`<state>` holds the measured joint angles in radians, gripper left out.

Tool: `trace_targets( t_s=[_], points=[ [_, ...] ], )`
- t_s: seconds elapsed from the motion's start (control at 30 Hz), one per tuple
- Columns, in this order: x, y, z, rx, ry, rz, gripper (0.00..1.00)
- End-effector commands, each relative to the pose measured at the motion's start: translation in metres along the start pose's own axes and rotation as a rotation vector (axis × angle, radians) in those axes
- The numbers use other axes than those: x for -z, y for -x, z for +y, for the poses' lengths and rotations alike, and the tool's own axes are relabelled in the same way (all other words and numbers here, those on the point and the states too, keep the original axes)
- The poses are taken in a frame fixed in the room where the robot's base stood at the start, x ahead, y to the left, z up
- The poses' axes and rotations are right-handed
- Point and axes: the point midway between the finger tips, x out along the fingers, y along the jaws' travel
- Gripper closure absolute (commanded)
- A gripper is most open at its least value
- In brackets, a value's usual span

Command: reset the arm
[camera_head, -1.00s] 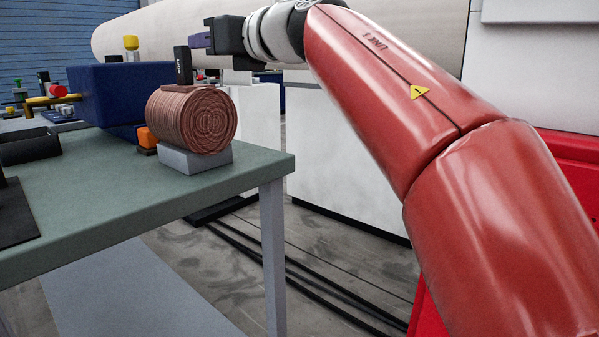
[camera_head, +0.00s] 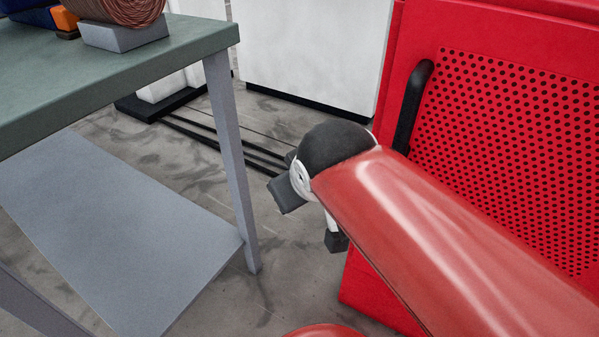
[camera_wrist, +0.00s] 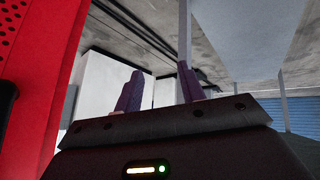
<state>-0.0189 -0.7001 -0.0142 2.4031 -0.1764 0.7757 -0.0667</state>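My gripper (camera_wrist: 160,70) shows in the wrist view with its two purple fingers standing apart and nothing between them. In the head view my red arm reaches in from the lower right, and its dark wrist end is over the floor, right of the table leg. The copper-coloured spool (camera_head: 118,8) sits on a grey block (camera_head: 125,36) on the green table (camera_head: 150,65), cut off by the top edge. My gripper is well apart from it.
A red perforated panel (camera_head: 500,150) stands close to my arm on the right. The table has a leg (camera_head: 228,150) and a low grey shelf (camera_head: 110,220). An orange block (camera_head: 65,18) is near the spool. White cabinets (camera_head: 310,45) stand behind; open floor lies between.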

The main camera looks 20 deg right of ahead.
Motion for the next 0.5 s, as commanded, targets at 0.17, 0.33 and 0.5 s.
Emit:
trace_targets(
  t_s=[0.17,0.33,0.5],
  points=[
    [-0.055,-0.006,-0.034,0.113,-0.166,-0.151,0.60],
    [-0.061,-0.007,-0.038,0.130,-0.188,-0.172,0.60],
    [-0.058,-0.004,-0.037,0.129,-0.186,-0.170,0.60]
  ],
)
